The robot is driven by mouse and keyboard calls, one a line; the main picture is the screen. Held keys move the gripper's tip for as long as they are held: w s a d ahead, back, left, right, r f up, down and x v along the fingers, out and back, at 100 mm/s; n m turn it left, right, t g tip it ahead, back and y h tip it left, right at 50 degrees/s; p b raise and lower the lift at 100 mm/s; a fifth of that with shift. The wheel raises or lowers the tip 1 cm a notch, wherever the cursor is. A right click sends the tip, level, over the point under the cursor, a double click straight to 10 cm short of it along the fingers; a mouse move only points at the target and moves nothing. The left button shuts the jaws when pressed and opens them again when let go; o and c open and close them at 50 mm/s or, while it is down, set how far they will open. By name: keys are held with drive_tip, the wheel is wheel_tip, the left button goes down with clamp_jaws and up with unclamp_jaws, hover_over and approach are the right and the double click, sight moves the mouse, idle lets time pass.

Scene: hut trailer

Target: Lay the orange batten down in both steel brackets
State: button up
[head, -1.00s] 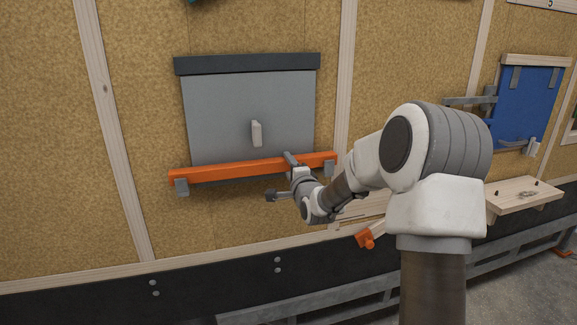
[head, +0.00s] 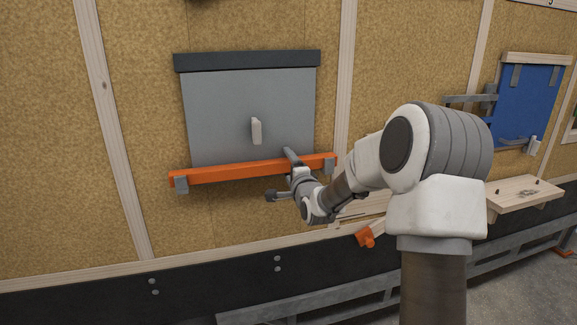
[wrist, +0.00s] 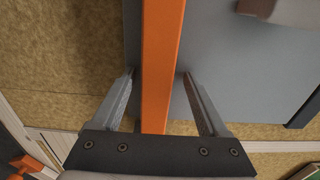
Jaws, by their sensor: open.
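The orange batten (head: 235,173) lies nearly level across the lower part of a grey panel. My gripper (head: 291,157) is at the batten's right half. In the wrist view my gripper (wrist: 158,80) is open, with one finger on each side of the batten (wrist: 160,60) and a gap at both sides.
The grey panel (head: 220,110) has a dark top strip (head: 247,61) and a pale handle (head: 256,131) above the batten. A blue panel (head: 528,100) and a small wooden shelf (head: 520,195) are at the right. An orange-ended piece (head: 366,237) is below my arm.

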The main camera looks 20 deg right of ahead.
drive_tip(key=o, duration=0.4)
drive_tip(key=shift+c, duration=0.2)
drive_tip(key=shift+s+f, duration=0.1)
drive_tip(key=shift+s, duration=0.05)
drive_tip(key=s+b, duration=0.1)
drive_tip(key=s, duration=0.1)
drive_tip(key=shift+s+f, duration=0.15)
drive_tip(key=shift+s, duration=0.15)
drive_tip(key=shift+s+b, duration=0.15)
drive_tip(key=shift+b, duration=0.15)
drive_tip(key=s, duration=0.9)
idle(0.5)
idle(0.3)
